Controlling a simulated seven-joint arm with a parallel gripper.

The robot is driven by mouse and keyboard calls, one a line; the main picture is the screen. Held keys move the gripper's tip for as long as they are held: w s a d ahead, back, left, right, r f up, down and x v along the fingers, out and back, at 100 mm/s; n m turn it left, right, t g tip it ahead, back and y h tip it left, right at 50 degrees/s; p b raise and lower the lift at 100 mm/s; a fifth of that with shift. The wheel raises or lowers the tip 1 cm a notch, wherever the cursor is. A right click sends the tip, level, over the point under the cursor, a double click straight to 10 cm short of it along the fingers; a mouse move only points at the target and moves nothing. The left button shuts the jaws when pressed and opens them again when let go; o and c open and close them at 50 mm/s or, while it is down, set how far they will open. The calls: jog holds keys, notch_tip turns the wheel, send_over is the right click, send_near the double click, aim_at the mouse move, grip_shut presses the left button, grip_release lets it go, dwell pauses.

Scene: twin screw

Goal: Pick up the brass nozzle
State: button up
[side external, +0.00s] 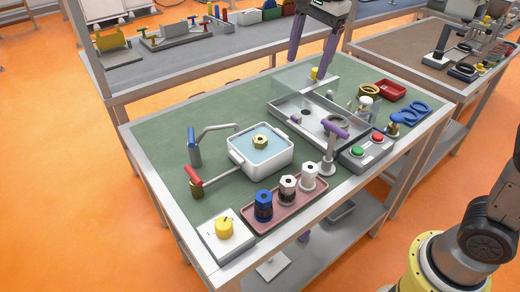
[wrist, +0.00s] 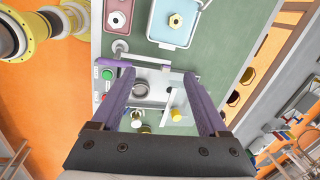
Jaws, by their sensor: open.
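A brass hexagonal piece with a central hole, which looks like the brass nozzle (side external: 260,141), sits in a white tub (side external: 240,164) with a pale blue inside. It also shows near the top of the wrist view (wrist: 175,20). My gripper (side external: 308,67) is at the far side of the bench, raised above it, with its purple fingers apart and nothing between them. In the wrist view my gripper (wrist: 158,75) is open over the clear-walled tray area, well away from the tub.
Red-handled and blue-handled taps flank the tub at left.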

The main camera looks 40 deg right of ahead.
jog(key=g, duration=0.1)
send_over(260, 139)
jog(key=d, duration=0.2)
notch_tip(260, 139, down, 7)
jog(key=shift+g, duration=0.6)
jog(key=f, duration=0.3)
jog(key=a+f, duration=0.1)
jog(key=f, duration=0.7)
jog(key=shift+a+f, duration=0.1)
jog(key=shift+a, duration=0.3)
jog(key=shift+n, duration=0.3)
jog(key=shift+a+f, duration=0.1)
jog(key=shift+f, duration=2.7)
grip_shut()
